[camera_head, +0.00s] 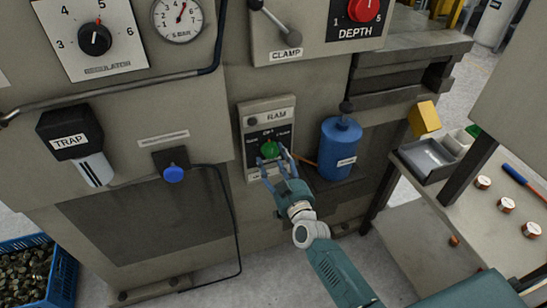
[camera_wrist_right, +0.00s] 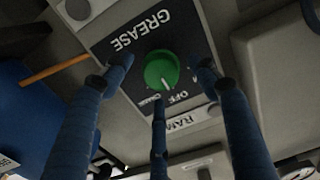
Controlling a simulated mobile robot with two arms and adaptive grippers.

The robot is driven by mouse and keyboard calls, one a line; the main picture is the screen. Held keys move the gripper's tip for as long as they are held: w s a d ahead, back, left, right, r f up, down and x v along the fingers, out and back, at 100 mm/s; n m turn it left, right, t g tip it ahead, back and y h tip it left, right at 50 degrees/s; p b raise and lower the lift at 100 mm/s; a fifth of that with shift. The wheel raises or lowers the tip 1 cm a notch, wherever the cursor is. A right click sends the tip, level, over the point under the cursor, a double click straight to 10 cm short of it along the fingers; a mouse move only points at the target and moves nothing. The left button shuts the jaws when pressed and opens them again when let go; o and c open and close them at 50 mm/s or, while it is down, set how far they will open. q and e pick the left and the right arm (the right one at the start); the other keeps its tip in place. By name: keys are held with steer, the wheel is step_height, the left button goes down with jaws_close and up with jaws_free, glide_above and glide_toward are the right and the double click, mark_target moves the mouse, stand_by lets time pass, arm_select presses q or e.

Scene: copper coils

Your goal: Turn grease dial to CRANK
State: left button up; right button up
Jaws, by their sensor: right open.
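The green grease dial (camera_head: 269,149) is on a small dark panel (camera_head: 254,137) on the front of the machine. In the right wrist view the dial (camera_wrist_right: 161,70) appears upside down, its white pointer toward the picture's bottom, near OFF and a partly hidden label beside it that looks like CRANK. I cannot tell exactly which mark it meets. My right gripper (camera_head: 276,165) is open at the dial, its blue fingers spread around it in the wrist view (camera_wrist_right: 162,78). Contact with the dial is not clear. My left gripper is not in view.
A blue canister (camera_head: 340,148) stands just right of the panel, with a thin orange rod (camera_wrist_right: 55,70) between them. A blue knob (camera_head: 174,174) and black hose are left. A side table (camera_head: 455,200) with a grey tray (camera_head: 428,158) is at the right.

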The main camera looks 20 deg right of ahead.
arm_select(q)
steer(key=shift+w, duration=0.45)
arm_select(e)
steer(key=shift+w, duration=0.65)
steer(key=c, duration=1.1)
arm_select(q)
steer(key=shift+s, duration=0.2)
arm_select(e)
steer(key=shift+c, duration=0.2)
